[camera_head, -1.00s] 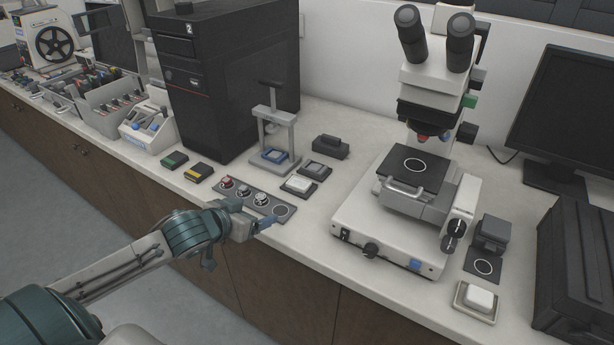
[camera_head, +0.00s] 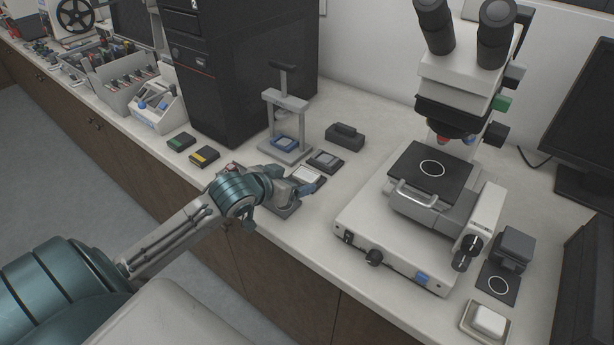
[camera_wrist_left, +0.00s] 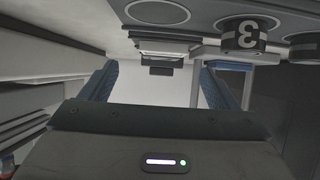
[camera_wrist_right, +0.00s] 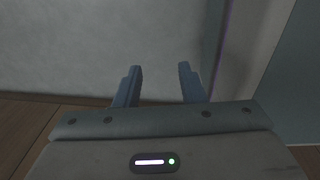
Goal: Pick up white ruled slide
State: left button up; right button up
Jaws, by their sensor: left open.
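A pale white flat piece (camera_head: 309,173), which looks like the white ruled slide, lies on a dark holder in front of the small hand press; its ruling is too small to make out. My left gripper (camera_head: 306,187) is at the near side of it, open and low over the bench, and its fingers hide part of the holder. In the left wrist view the open jaws (camera_wrist_left: 157,82) have nothing between their fingers; flat holders show beyond them. My right gripper (camera_wrist_right: 159,82) is open and empty, facing a plain pale surface.
A grey press (camera_head: 286,125) with a blue insert stands behind. A grey-topped holder (camera_head: 326,161) and a dark block (camera_head: 344,137) lie close by. The microscope (camera_head: 430,190) is to the right, the black tower (camera_head: 235,75) to the left.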

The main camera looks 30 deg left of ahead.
aim_at(306, 175)
pick_arm(q)
jog(key=shift+w+f, duration=0.1)
jog(key=shift+w, duration=0.2)
jog(key=x, duration=0.4)
jog(key=shift+w+a+p, duration=0.2)
jog(key=shift+p, duration=0.2)
jog(key=shift+w+f, duration=0.2)
jog(key=c, duration=1.1)
pick_arm(e)
jog(key=shift+w+a+r, duration=0.15)
jog(key=shift+w+r, duration=0.25)
